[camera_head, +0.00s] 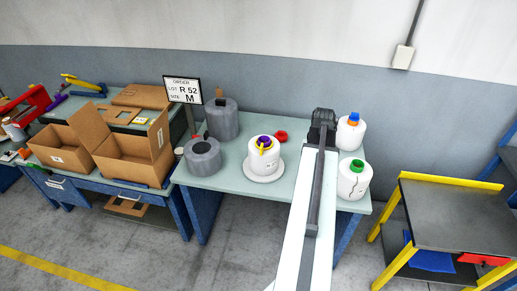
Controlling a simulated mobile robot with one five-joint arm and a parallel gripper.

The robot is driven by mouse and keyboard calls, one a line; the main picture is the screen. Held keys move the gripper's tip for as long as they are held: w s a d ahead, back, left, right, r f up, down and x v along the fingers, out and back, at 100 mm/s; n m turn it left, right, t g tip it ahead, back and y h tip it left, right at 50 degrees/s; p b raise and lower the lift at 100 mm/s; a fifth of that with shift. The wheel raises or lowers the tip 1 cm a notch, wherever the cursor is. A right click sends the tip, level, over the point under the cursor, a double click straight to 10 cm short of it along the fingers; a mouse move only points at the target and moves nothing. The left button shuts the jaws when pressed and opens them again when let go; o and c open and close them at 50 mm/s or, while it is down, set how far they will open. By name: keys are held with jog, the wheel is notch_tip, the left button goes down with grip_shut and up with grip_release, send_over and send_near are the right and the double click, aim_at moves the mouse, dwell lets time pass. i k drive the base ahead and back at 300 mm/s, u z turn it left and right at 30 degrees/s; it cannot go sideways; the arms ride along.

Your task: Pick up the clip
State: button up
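I cannot tell for sure which thing is the clip. A small yellow piece (262,148) sits on top of the purple-cored white bobbin (262,164), which stands on a white round plate near the table's middle. A small red piece (281,136) lies just behind that bobbin. My arm reaches in from the bottom, and its dark end, my gripper (322,124), is over the table's back right, right of the yellow and red pieces. Its fingers cannot be made out, and no held thing shows.
Two white bobbins, one with a blue and orange top (348,136) and one green-cored (354,180), stand right of my arm. Two grey bobbins (221,122) stand at the left by the order sign (183,90). Cardboard boxes (128,160) fill the left bench. The table's front middle is clear.

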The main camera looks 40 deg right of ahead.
aim_at(261, 148)
jog(key=z, duration=0.05)
jog(key=i, duration=1)
jog(key=u, duration=0.05)
